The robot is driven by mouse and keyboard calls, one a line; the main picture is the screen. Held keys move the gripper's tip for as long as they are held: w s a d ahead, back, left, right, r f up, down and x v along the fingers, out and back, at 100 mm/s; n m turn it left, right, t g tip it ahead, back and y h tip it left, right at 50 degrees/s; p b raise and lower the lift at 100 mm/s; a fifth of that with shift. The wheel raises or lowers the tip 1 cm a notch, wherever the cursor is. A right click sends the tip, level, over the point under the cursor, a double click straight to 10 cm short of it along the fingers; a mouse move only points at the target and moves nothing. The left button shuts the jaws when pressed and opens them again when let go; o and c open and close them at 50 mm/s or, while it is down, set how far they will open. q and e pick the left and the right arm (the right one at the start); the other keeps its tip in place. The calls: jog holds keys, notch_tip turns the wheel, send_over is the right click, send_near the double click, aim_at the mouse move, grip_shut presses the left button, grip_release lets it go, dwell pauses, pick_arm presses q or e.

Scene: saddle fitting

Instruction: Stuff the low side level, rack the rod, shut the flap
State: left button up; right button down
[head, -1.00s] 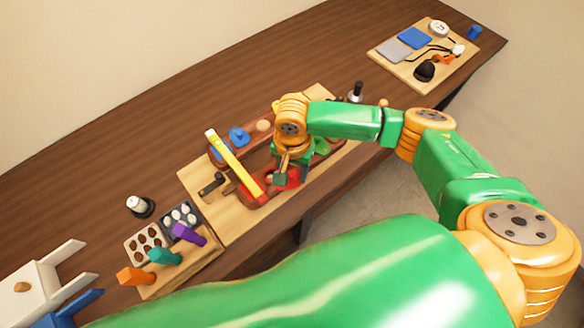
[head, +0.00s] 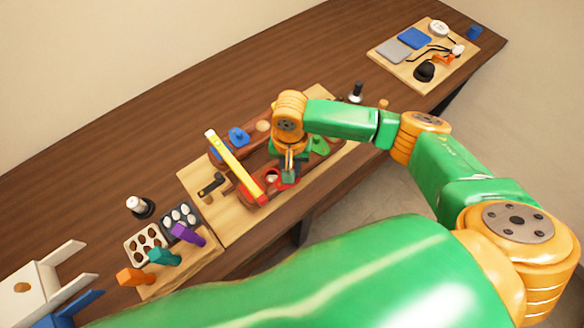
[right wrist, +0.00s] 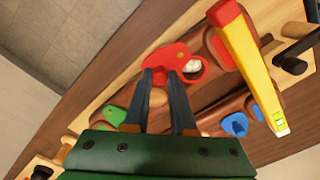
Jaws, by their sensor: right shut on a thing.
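My right gripper (head: 288,178) is low over the near side of a brown saddle-shaped piece (head: 250,196). In the right wrist view the gripper (right wrist: 161,74) has its dark fingers shut on a red piece (right wrist: 180,52). This red piece has a round opening with white material (right wrist: 192,67) in it, beside the fingers. A yellow level bar (head: 230,163) lies across the saddle, red at one end; it also shows in the right wrist view (right wrist: 245,55). A dark rod-like tool (head: 212,184) lies left of the saddle. My left gripper is not in view.
Blue (head: 238,136) and green (head: 320,144) pieces sit on the saddle. Left are a tray (head: 145,244) with wells, colored handles (head: 187,234), a black-and-white bottle (head: 140,206) and a white pronged stand (head: 30,292). A loaded board (head: 395,73) lies far right. The table's back is clear.

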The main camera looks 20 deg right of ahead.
jog(key=n, duration=0.2)
jog(key=w+n, duration=0.1)
jog(key=a+n, duration=0.1)
jog(key=n, duration=0.1)
jog(key=shift+w+n, duration=0.15)
jog(key=shift+n, duration=0.15)
jog(key=n, duration=0.3)
jog(key=shift+w+a+n, duration=0.3)
jog(key=shift+a, duration=0.1)
jog(key=n, duration=0.2)
jog(key=a+n, duration=0.1)
jog(key=n, duration=0.1)
jog(key=shift+w+a+n, duration=0.15)
jog(key=shift+n, duration=0.15)
jog(key=shift+a+n, duration=0.3)
jog(key=shift+n, duration=0.8)
jog(key=shift+a+n, duration=0.3)
jog(key=shift+n, duration=0.8)
jog(key=c, duration=0.8)
grip_release()
jog(key=shift+o, duration=0.2)
